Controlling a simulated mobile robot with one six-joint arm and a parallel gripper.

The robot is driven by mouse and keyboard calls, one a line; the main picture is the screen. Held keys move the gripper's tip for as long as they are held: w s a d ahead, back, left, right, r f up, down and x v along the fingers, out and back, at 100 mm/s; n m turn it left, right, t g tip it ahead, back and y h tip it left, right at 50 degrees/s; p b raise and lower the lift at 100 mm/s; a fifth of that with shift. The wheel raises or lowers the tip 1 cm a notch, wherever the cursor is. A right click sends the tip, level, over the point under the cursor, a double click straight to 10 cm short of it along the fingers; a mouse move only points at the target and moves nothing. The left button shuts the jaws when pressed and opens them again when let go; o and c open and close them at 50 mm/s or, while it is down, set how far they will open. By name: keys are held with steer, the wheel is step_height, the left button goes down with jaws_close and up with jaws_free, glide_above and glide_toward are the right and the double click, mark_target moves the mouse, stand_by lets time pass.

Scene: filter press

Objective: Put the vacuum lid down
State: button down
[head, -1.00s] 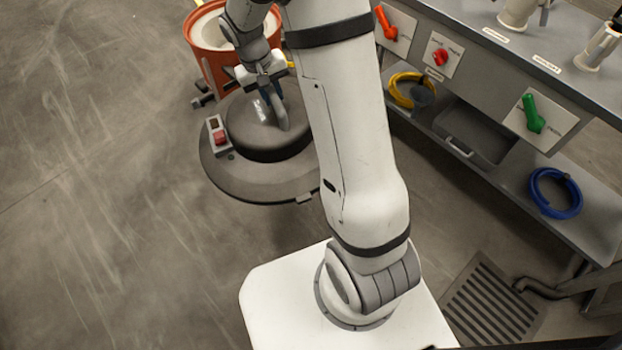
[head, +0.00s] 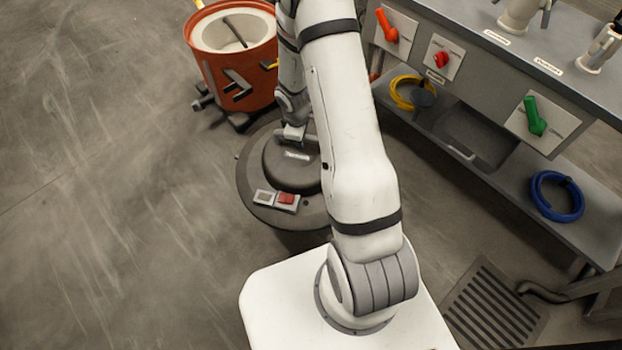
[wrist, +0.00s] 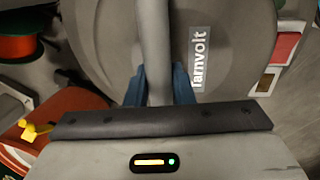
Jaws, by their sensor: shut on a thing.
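The dark grey vacuum lid (head: 255,178) has a wide rim, a domed middle and a small panel with a red switch (head: 286,198) at its near edge. My gripper (wrist: 158,88) is shut on the lid's bar handle (wrist: 153,40), with blue fingertips on both sides of it. In the head view my gripper (head: 293,138) is over the dome and my arm hides the lid's right part. The lid looks nearly level, with a dark area below it. I cannot tell whether it touches anything beneath.
The orange drum (head: 236,75) stands open behind the lid, on a wheeled base. A grey bench (head: 560,80) with valve handles runs along the right, with yellow (head: 405,90) and blue hose coils (head: 556,195) on its lower shelf. The floor at left is clear.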

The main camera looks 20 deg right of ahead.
mark_target(312, 151)
steer(key=d+f+n, duration=0.1)
steer(key=f, duration=0.1)
steer(key=d+f+n, duration=0.1)
steer(key=f+n, duration=0.1)
steer(key=f, duration=0.1)
steer(key=d+f+n, duration=0.1)
steer(key=f+n, duration=0.1)
steer(key=f, duration=0.1)
steer(key=shift+s+d+f+t+y, duration=0.15)
steer(key=shift+s+t+y, duration=0.1)
steer(key=shift+t+y, duration=0.05)
steer(key=d+f+n, duration=0.1)
steer(key=f+n, duration=0.1)
steer(key=f, duration=0.1)
steer(key=d+f+n, duration=0.1)
steer(key=f+n, duration=0.1)
steer(key=f, duration=0.1)
steer(key=d+f+n+y, duration=0.1)
steer(key=d+f+n, duration=0.1)
steer(key=f, duration=0.2)
steer(key=shift+s+f, duration=0.1)
steer(key=shift+s, duration=0.3)
